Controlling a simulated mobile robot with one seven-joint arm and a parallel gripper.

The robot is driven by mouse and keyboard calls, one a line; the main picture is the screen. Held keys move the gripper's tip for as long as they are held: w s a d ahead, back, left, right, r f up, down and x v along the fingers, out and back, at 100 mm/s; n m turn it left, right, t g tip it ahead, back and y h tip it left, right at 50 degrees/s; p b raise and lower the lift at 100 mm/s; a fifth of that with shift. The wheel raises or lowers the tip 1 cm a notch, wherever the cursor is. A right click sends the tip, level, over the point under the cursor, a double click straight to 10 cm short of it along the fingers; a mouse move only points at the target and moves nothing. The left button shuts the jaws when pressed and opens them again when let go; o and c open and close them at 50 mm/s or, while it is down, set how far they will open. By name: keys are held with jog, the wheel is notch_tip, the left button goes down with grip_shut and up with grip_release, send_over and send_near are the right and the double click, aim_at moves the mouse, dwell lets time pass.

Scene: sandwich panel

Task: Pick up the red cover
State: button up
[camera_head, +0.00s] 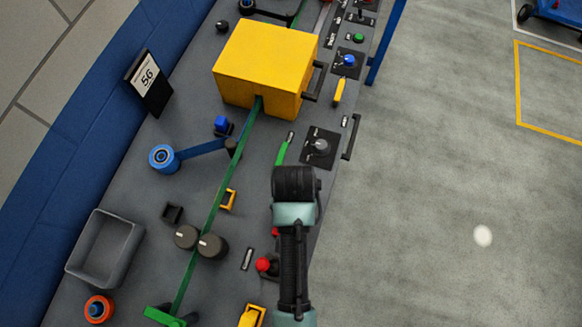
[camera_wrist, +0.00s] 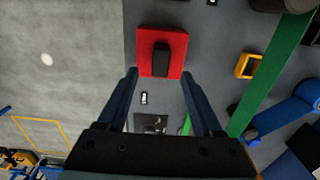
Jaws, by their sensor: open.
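The red cover (camera_wrist: 148,52) is a red square plate with a raised black handle in its middle. In the wrist view it lies flat on the grey panel, just past my fingertips. My gripper (camera_wrist: 158,76) is open and empty, with its two blue fingers spread to either side of the cover's lower edge. I see a gap between the fingers and the black handle. In the camera_head view my arm hides most of the cover; only a small red bit shows at the arm's left edge.
A big yellow box (camera_head: 262,62) stands on the panel at the back. A green belt (camera_head: 222,190) runs along the panel left of my arm. A red knob (camera_head: 263,264), black round knobs (camera_head: 211,246) and a grey tray (camera_head: 104,248) are nearby. The floor at right is open.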

jog(key=shift+s+f, duration=0.25)
jog(key=shift+f, duration=0.05)
jog(key=shift+a+f+p, duration=0.1)
jog(key=shift+f+p, duration=0.5)
jog(key=shift+f, duration=1.6)
jog(key=shift+s, duration=0.1)
grip_shut()
